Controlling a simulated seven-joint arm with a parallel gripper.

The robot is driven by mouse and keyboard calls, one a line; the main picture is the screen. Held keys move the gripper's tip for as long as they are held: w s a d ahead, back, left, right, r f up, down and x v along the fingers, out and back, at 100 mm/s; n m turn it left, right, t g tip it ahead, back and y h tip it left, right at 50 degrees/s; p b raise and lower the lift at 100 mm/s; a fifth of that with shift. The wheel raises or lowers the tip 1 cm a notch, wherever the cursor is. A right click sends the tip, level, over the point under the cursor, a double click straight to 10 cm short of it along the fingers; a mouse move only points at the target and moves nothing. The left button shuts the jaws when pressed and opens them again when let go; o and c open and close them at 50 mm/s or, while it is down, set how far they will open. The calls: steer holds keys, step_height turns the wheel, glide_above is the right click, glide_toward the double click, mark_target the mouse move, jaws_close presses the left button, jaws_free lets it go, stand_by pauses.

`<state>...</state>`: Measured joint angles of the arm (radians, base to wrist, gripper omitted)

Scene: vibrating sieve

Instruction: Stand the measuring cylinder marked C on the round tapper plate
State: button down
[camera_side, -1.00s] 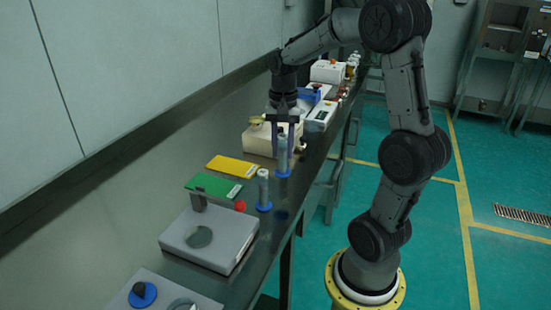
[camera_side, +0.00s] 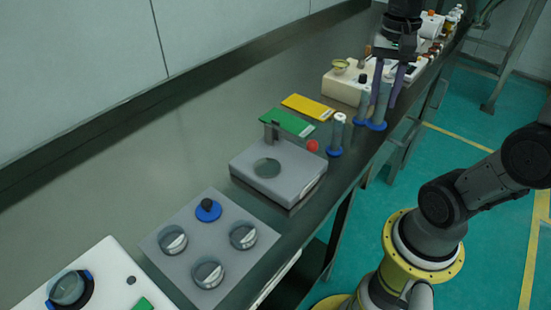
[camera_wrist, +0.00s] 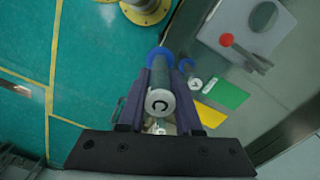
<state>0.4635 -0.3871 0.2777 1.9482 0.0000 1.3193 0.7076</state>
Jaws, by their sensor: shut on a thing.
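My gripper (camera_wrist: 158,100) is shut on the measuring cylinder marked C (camera_wrist: 159,102), a grey upright tube with a blue foot. The letter shows on its top in the wrist view. In the side view my gripper (camera_side: 387,88) holds this cylinder (camera_side: 381,102) near the bench's front edge. I cannot tell whether its foot touches the bench. The round tapper plate (camera_side: 266,168) is a dark disc on top of a grey box (camera_side: 293,185), nearer the side camera than my gripper. The plate also shows at the wrist view's top right (camera_wrist: 263,17), apart from the cylinder.
Another blue-footed cylinder (camera_side: 336,136) stands between my gripper and the grey box, near a red knob (camera_side: 312,146). Green (camera_side: 288,123) and yellow (camera_side: 308,107) plates lie behind it. A cream device (camera_side: 343,84) stands close behind my gripper. A grey panel with round dishes (camera_side: 180,270) lies nearer the camera.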

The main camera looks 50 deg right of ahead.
steer(key=w+a+r+n, duration=0.2)
steer(key=w+a+n, duration=0.1)
steer(key=a, duration=0.3)
steer(key=n, duration=0.4)
glide_above(267, 166)
steer(key=shift+f, duration=6.1)
steer(key=shift+f, duration=0.2)
steer(key=c, duration=0.6)
jaws_free()
steer(key=shift+r, duration=0.1)
